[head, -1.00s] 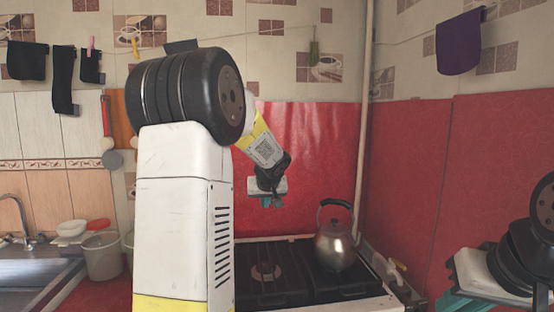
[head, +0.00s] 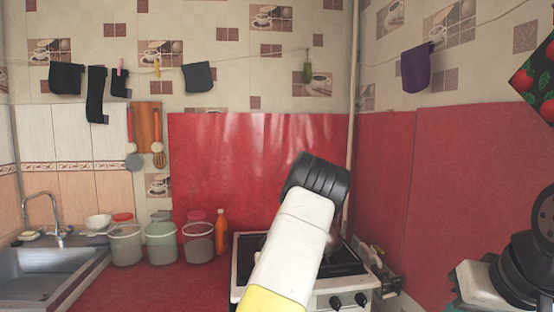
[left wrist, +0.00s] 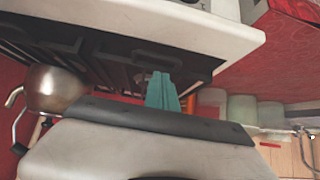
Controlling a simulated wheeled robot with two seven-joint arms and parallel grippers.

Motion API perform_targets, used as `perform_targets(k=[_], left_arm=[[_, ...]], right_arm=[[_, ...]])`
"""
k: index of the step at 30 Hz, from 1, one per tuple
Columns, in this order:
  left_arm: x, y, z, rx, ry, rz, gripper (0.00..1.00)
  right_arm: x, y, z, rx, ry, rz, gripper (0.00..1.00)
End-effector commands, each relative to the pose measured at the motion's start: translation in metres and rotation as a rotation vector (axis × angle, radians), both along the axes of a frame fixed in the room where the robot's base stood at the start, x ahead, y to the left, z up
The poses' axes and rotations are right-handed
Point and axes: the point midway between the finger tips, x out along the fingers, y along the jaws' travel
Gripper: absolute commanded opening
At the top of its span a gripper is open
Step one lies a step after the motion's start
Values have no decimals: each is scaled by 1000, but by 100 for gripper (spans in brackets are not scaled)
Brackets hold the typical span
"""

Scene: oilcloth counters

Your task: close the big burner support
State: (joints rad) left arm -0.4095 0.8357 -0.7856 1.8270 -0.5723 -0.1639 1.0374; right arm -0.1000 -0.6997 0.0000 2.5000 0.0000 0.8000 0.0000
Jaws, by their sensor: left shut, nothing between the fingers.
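The stove (head: 318,296) stands at the back, mostly hidden by my left arm in the head view. Part of a dark burner support (head: 345,262) shows to the right of the arm. In the left wrist view, which is tipped over, dark burner supports (left wrist: 85,50) fill the stove top; I cannot tell which is the big one. My left gripper (left wrist: 163,92) shows there as teal fingers, shut and empty, overlapping a support's edge; contact is unclear. It is hidden in the head view. My right gripper's body (head: 480,285) is at the right edge, fingers unclear.
A metal kettle (left wrist: 55,88) stands on the stove beside the supports. Several containers, including a green one (head: 161,243), and an orange bottle (head: 221,232) stand left of the stove. A sink (head: 45,275) is at far left. A red wall panel (head: 240,165) rises behind.

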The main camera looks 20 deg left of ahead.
Motion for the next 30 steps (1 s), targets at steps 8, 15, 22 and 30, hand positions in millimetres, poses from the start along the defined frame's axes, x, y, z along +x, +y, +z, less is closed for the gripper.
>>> perform_targets(k=[8,15,22,30], left_arm=[[0,0,-8,1,0,1,0],[0,0,-7,1,0,1,0],[1,0,6,-2,-4,2,0],[-23,-16,16,2,7,-2,0]], right_arm=[[0,0,0,0,0,0,17],[0,0,0,0,0,0,17],[0,0,0,0,0,0,17],[0,0,0,0,-1,0,17]])
